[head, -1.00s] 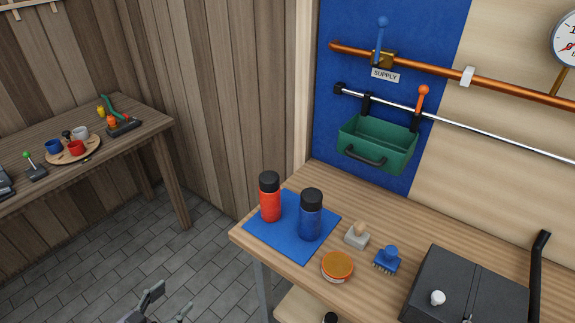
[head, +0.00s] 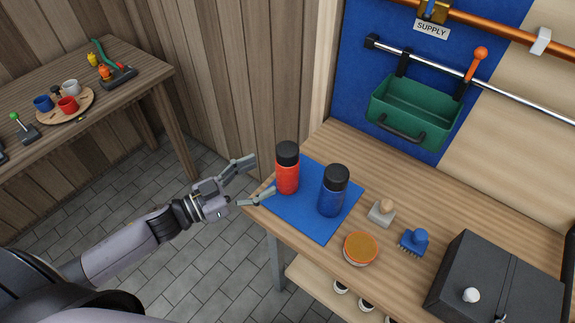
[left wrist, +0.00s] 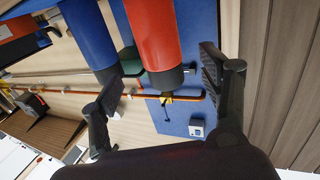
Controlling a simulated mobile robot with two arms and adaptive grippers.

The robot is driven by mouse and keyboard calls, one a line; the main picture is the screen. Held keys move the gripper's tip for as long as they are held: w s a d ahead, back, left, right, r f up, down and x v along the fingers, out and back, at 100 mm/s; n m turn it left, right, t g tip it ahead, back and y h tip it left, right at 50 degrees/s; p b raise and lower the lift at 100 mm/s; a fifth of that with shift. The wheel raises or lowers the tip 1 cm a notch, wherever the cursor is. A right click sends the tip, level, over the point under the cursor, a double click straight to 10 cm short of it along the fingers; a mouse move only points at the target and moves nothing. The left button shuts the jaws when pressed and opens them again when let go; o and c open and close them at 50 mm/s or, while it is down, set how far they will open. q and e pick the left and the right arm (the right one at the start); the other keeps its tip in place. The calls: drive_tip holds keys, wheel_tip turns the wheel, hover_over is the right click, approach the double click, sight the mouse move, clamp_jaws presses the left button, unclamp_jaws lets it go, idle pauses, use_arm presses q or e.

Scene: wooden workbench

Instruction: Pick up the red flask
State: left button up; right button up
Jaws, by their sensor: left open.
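The red flask (head: 288,172) with a black cap stands upright on a blue mat (head: 308,226) at the left corner of the workbench. A blue flask (head: 332,196) with a black cap stands just right of it. My left gripper (head: 256,181) is open and empty, just left of the red flask, its fingers pointing toward it. In the left wrist view the red flask (left wrist: 154,35) shows ahead between the two open fingers (left wrist: 163,88), and the blue flask (left wrist: 90,35) is beside it, near the left finger. My right gripper is not in view.
A stamp (head: 382,213), a round orange-topped tin (head: 361,249), a blue brush (head: 414,241) and a dark box (head: 490,285) stand right of the mat. A green bin (head: 412,112) hangs on a rail behind. A side table (head: 140,95) stands at the left.

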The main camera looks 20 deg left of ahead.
sight(277, 168)
use_arm(q)
drive_tip(key=shift+x, duration=1.2)
drive_tip(key=shift+w+d+r, duration=0.1)
drive_tip(key=shift+w+d, duration=0.2)
drive_tip(key=shift+w, duration=0.05)
drive_tip(key=p+x, duration=0.1)
drive_tip(key=x, duration=0.3)
drive_tip(key=shift+w+d+p, duration=0.1)
drive_tip(key=shift+w+p, duration=0.15)
drive_tip(key=shift+p, duration=0.1)
drive_tip(key=shift+w+d, duration=0.15)
drive_tip(key=shift+d, duration=0.05)
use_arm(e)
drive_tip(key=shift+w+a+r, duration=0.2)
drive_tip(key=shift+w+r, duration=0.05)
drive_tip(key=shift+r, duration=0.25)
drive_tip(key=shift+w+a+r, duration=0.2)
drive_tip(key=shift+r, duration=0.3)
use_arm(q)
drive_tip(key=shift+c, duration=0.2)
drive_tip(key=shift+c, duration=0.6)
drive_tip(key=c, duration=1.4)
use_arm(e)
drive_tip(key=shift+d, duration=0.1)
